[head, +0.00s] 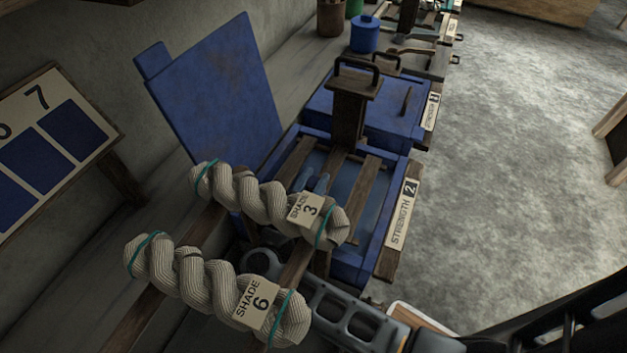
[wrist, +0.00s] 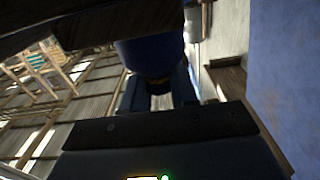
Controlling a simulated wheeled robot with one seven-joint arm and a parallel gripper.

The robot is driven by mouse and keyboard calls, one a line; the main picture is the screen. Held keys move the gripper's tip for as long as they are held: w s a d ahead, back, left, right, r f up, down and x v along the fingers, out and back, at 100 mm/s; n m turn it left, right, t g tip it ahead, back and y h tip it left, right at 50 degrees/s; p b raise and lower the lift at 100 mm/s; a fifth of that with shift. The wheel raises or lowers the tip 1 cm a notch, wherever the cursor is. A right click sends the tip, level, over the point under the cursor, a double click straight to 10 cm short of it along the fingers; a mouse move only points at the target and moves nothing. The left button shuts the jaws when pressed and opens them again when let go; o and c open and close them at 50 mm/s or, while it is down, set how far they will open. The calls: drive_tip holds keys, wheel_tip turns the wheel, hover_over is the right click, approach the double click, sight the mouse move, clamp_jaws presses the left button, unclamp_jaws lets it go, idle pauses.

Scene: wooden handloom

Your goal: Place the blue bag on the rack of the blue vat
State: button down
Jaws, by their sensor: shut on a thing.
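The open blue vat (head: 375,230) labelled "STRENGTH 2" stands in the middle of the head view. Pale wooden slats of its rack (head: 372,193) cross its top, and its blue lid (head: 225,95) stands raised at the left. In the wrist view my gripper (wrist: 158,88) is shut on the dark blue bag (wrist: 150,55), whose rounded body shows just beyond the fingers. In the head view, skeins hide most of my gripper, and I cannot make out the bag there. Whether the bag touches the rack cannot be told.
Two twisted skeins, tagged "SHADE 3" (head: 262,200) and "SHADE 6" (head: 215,290), hang in front of the vat. A dark wooden block with a handle (head: 349,105) stands at the vat's far side. A closed blue vat (head: 385,110) is behind. Open floor lies right.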

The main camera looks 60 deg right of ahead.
drive_tip(key=shift+f, duration=0.1)
drive_tip(key=c, duration=0.9)
unclamp_jaws()
drive_tip(key=a, duration=0.4)
drive_tip(key=s+a+b, duration=0.1)
drive_tip(key=a, duration=0.3)
drive_tip(key=s+a+b, duration=0.1)
drive_tip(key=a, duration=0.2)
drive_tip(key=shift+s+a, duration=0.15)
drive_tip(key=shift+a, duration=0.25)
